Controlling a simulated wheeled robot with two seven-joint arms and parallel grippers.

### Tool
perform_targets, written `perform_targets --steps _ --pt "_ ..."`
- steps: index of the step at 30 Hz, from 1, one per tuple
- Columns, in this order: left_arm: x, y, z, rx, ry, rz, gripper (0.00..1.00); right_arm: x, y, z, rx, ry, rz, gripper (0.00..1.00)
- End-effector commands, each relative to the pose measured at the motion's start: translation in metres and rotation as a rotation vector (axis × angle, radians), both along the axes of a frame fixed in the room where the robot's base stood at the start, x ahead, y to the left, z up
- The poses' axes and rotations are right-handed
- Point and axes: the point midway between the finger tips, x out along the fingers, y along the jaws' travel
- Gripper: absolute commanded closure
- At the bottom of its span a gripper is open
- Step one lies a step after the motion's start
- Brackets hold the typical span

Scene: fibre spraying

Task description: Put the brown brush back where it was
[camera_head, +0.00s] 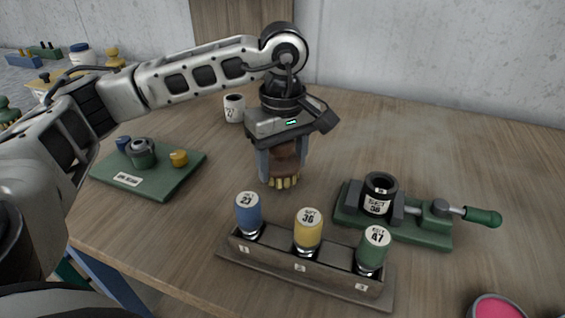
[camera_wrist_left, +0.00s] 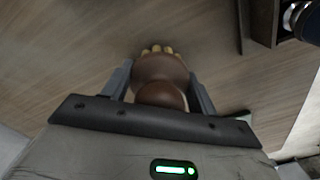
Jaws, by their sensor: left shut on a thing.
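The brown brush (camera_head: 283,165) has a rounded brown body and pale yellow bristles that point down. My left gripper (camera_head: 283,160) is shut on it, with one finger on each side, over the middle of the table behind the wooden rack. The brush also shows between the fingers in the left wrist view (camera_wrist_left: 160,75), with its bristle tips at the top. I cannot tell whether the bristles touch the table. My right gripper is not in view.
A wooden rack (camera_head: 270,262) with blue, yellow and green capped bottles stands in front. A green vise (camera_head: 425,232) holding a black jar is at right. A green tray (camera_head: 125,188) with small parts lies at left. A white cup (camera_head: 234,108) stands behind. A pink-filled bowl (camera_head: 497,306) sits front right.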

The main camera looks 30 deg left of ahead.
Motion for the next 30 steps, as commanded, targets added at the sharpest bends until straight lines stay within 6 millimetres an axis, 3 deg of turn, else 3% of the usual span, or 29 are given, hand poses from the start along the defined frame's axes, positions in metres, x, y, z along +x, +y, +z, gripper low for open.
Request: perform_targets --steps 3,15,16,18,30 --pt "0.0 0.0 -0.011 -0.001 0.0 0.0 0.63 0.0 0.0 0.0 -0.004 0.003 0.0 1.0" --pt "0.0 0.0 -0.017 -0.001 -0.003 0.001 0.63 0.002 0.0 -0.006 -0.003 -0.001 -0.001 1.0" --pt "0.0 0.0 -0.017 -0.001 -0.003 0.001 0.39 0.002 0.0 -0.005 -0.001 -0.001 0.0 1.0" --pt "0.0 0.0 -0.016 -0.001 -0.002 0.001 0.2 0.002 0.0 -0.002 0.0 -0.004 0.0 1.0" --pt "0.0 0.0 -0.008 -0.001 -0.003 0.001 0.2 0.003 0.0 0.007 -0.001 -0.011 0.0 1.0"
